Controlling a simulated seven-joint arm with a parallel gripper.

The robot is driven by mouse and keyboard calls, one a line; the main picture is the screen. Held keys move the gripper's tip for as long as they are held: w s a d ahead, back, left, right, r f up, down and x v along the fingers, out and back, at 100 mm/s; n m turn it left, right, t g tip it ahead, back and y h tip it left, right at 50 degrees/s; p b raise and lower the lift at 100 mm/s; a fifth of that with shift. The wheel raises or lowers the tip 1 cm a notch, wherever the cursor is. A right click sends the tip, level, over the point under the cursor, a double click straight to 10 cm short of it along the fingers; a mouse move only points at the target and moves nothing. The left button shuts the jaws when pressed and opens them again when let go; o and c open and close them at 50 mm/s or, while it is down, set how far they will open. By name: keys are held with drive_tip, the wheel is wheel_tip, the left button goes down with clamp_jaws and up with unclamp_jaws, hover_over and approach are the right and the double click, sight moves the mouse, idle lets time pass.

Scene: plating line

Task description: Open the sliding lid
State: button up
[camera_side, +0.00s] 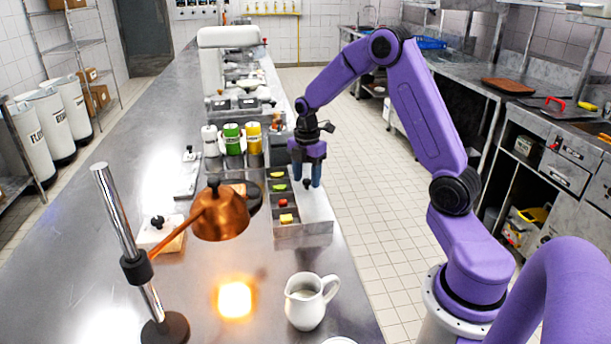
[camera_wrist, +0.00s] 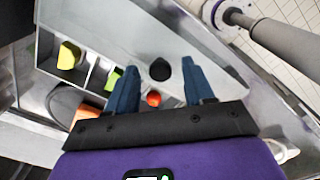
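The sliding lid (camera_side: 318,208) is a pale flat panel on the right part of a steel topping container (camera_side: 303,232). It also shows in the wrist view (camera_wrist: 145,38). Its round black knob (camera_wrist: 160,69) also shows in the side view (camera_side: 306,184). To the left of the lid, compartments hold yellow, green and red pieces and are uncovered. My gripper (camera_side: 306,178) points down over the lid. Its blue fingers (camera_wrist: 159,68) are open, one on each side of the knob. I cannot tell whether either finger touches it.
A copper heat lamp (camera_side: 220,215) on a post stands at the front left over a glowing spot. A white pitcher (camera_side: 307,300) is in front of the container. Bottles (camera_side: 232,138) stand behind it. The counter's right edge is close to the container.

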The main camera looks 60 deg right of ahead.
sight(306, 180)
wheel_tip(306, 180, up, 18)
drive_tip(key=shift+f, duration=0.25)
idle(0.6)
drive_tip(key=s+a+f+m, duration=0.1)
drive_tip(key=s+a+f, duration=0.1)
drive_tip(key=s+a, duration=0.55)
drive_tip(key=s+a+f+m, duration=0.15)
drive_tip(key=s+a, duration=0.25)
drive_tip(key=a, duration=0.7)
drive_tip(key=s+a+f+m, duration=0.1)
drive_tip(key=s+f, duration=0.2)
drive_tip(key=s, duration=0.6)
drive_tip(key=s+a+f+m, duration=0.2)
drive_tip(key=s, duration=0.8)
drive_tip(key=shift+f, duration=0.4)
drive_tip(key=shift+w, duration=0.1)
